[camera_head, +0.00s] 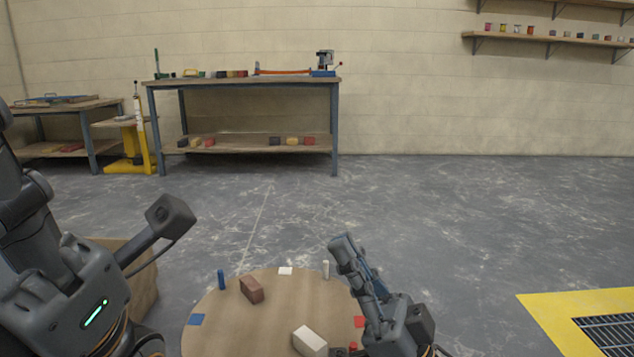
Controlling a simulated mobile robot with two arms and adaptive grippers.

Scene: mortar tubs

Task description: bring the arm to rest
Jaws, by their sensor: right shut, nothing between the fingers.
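My right arm comes up from the bottom edge, right of centre. Its gripper (342,246) is shut and empty, angled up and to the left over the right rim of a round wooden table (235,315). The arm and gripper hide part of that rim. My left arm fills the lower left, with a green light on one link. No fingers of the left gripper show.
On the round table are a brown block (251,290), a cream block (309,341), a blue peg (221,280), a white peg (326,270), and blue, white and red squares. A workbench (240,83) stands at the wall. A yellow-bordered grate (560,325) lies right. The floor between is clear.

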